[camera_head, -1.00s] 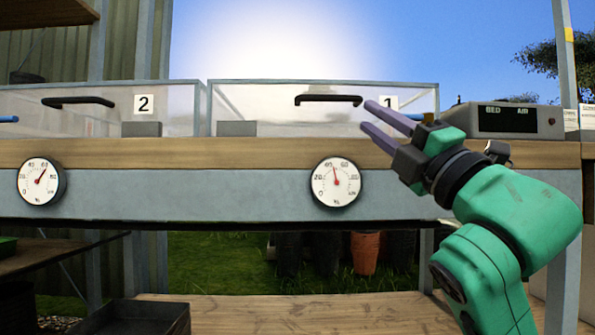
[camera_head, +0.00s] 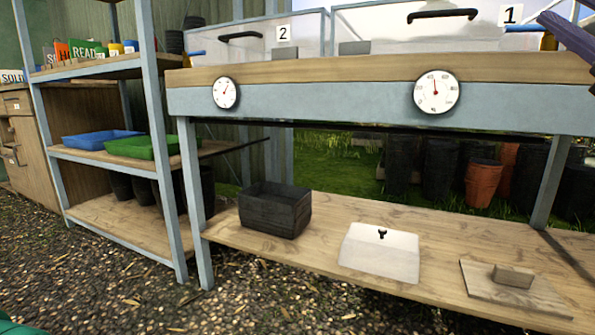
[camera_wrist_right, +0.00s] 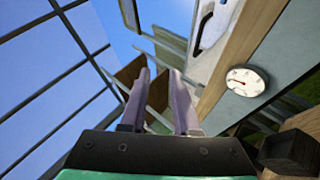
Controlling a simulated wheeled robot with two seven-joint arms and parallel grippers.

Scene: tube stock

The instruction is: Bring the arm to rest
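My right gripper (camera_wrist_right: 160,78) shows in the right wrist view with its two purple fingers apart and nothing between them. In the head view only purple finger parts (camera_head: 572,36) show at the top right edge, in front of the lidded clear box marked 1 (camera_head: 385,40). The rest of the right arm is outside the head view. A bit of green at the bottom left corner of the head view may be part of me. My left gripper is not in view.
The bench front (camera_head: 330,105) carries two dials (camera_head: 436,91). On the lower shelf are a dark crate (camera_head: 274,212), a white panel with a knob (camera_head: 380,250) and a board with a block (camera_head: 513,277). Side shelves with blue (camera_head: 100,140) and green trays (camera_head: 140,147) stand left.

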